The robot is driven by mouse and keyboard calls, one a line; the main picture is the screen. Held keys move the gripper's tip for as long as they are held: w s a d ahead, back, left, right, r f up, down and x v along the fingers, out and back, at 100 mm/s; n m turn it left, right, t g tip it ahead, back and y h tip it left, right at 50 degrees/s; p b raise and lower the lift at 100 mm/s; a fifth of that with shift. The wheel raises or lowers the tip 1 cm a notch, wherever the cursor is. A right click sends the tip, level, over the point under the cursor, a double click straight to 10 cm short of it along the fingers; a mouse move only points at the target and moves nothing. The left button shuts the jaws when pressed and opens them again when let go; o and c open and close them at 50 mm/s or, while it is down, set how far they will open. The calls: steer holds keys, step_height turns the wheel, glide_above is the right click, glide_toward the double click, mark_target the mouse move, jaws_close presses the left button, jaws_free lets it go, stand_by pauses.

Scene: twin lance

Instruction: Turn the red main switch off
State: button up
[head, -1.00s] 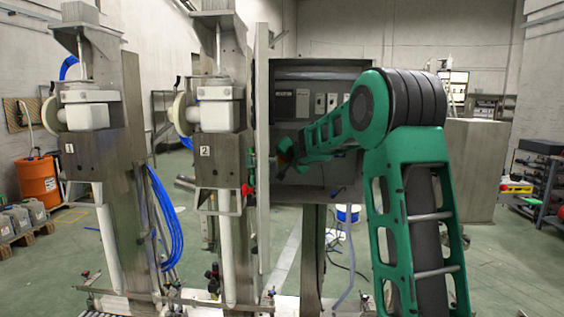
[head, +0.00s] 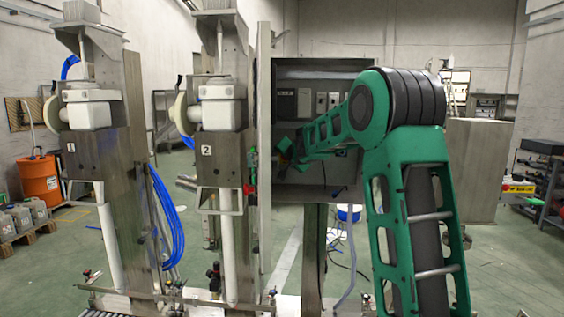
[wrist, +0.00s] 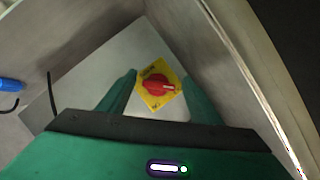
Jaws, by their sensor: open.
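The red main switch (wrist: 155,85) is a red rotary knob on a yellow plate (wrist: 144,98), seen in the wrist view. It sits on a grey panel inside the cabinet. My gripper (wrist: 160,82) is open, with one green finger on each side of the knob in the picture. I cannot tell how far the fingertips are from the knob. In the head view my gripper (head: 285,152) is inside the cabinet at its left side, small and dark. The switch cannot be made out there.
The open metal cabinet (head: 320,190) has side walls close around my gripper. Its door (head: 264,150) stands open on the left. A blue fitting with a dark cable (wrist: 10,85) is at the left of the wrist view. Two metal lance columns (head: 217,130) stand left of the cabinet.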

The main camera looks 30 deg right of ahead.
steer(key=v, duration=1)
steer(key=shift+s, duration=0.3)
steer(key=shift+a, duration=0.1)
